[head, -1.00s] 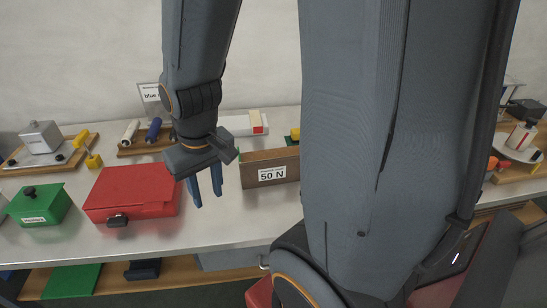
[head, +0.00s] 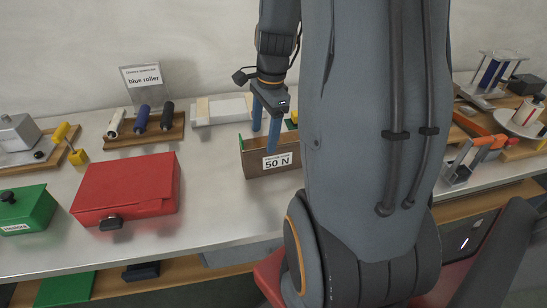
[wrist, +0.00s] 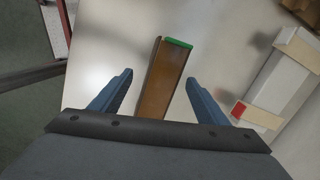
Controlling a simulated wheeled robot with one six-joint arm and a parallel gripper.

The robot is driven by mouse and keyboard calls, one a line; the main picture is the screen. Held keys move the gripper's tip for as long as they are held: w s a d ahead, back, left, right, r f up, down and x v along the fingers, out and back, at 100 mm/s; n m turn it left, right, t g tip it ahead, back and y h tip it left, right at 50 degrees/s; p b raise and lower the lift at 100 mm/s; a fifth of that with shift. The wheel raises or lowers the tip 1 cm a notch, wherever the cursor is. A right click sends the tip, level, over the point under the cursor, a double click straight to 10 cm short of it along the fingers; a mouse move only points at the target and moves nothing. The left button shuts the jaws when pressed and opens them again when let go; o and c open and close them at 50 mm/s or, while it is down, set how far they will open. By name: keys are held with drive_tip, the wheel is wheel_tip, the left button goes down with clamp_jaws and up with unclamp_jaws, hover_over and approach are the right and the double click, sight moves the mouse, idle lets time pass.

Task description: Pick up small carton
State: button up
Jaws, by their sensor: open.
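My gripper (head: 265,138) is open and points down over the bench, just above a narrow brown box (head: 256,165) with a "50 N" label on its front and a green edge. In the wrist view the brown box (wrist: 163,78) lies between and beyond the two spread blue fingers (wrist: 159,80), apart from both. Nothing is held. A long pale box (head: 222,110) with tan bands lies behind, near the wall; it also shows at the right of the wrist view (wrist: 268,90), with a red patch. I cannot tell for certain which is the small carton.
A red box (head: 128,188) with a black latch and a green box (head: 26,212) stand left on the metal bench (head: 215,210). Several rollers stand in a wooden rack (head: 150,138) by a "blue roller" sign (head: 142,76). My arm hides the bench's middle right.

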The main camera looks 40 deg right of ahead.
sight(275, 154)
drive_tip(key=d, duration=0.1)
drive_tip(key=s+d+f+m, duration=0.1)
drive_tip(key=d+f+m+b, duration=0.1)
drive_tip(key=d, duration=0.1)
drive_tip(key=shift+s+f, duration=0.15)
drive_tip(key=shift+s, duration=0.15)
drive_tip(key=shift+w+a+f, duration=0.1)
drive_tip(key=shift+a+f, duration=0.05)
drive_tip(key=shift+f, duration=0.4)
drive_tip(key=shift+a+f, duration=0.1)
drive_tip(key=shift+f, duration=0.45)
drive_tip(key=shift+w+a+f+p, duration=0.15)
drive_tip(key=shift+w+f+p, duration=0.1)
drive_tip(key=shift+f, duration=0.6)
drive_tip(key=shift+w+a+f+p, duration=0.1)
drive_tip(key=shift+w+f+p, duration=0.1)
drive_tip(key=shift+f, duration=0.7)
drive_tip(key=shift+w+a+f+p, duration=0.15)
drive_tip(key=shift+f+p, duration=0.1)
drive_tip(key=shift+f, duration=0.6)
drive_tip(key=shift+c, duration=0.5)
drive_tip(key=c, duration=1.1)
